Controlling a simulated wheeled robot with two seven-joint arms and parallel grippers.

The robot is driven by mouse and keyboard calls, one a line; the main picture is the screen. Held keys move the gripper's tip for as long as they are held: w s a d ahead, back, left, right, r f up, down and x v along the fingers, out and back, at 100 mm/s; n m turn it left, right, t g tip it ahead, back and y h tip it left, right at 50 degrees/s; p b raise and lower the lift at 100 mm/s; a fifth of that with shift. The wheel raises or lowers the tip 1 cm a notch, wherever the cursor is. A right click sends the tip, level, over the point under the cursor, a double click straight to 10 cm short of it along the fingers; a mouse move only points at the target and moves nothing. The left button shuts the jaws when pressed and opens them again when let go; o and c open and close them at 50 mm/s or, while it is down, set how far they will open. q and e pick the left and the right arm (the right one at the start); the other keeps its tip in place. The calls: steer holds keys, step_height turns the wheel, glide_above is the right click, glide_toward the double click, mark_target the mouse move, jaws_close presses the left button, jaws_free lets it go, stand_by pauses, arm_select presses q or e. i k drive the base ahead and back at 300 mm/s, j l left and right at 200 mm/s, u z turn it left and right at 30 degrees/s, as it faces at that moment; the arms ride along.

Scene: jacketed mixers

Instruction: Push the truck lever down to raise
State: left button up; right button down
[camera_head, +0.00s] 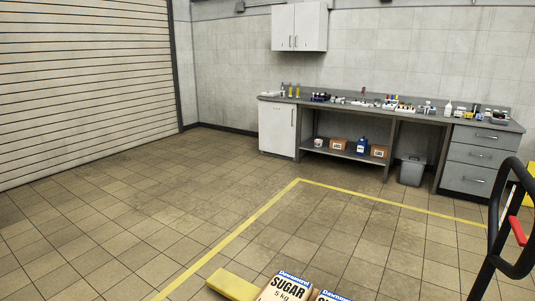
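A truck handle (491,243), a black looped bar, stands at the right edge of the view, partly cut off by it. A red lever (517,230) shows inside the loop, tilted. Neither of my grippers is in view.
A workbench (420,117) with bottles and small items runs along the back wall, with a grey bin (412,171) under it. A yellow floor line (258,214) marks an area. The tiled floor at left is clear, up to a roller shutter (85,85).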

mark_target(522, 240)
steer(key=k+l+z, duration=0.2)
steer(key=l, duration=0.2)
steer(key=k+l+z, duration=0.15)
steer(key=l, duration=0.25)
steer(key=k+l+z, duration=0.2)
steer(key=l, duration=0.25)
steer(key=l+z, duration=0.15)
steer(key=l, duration=0.3)
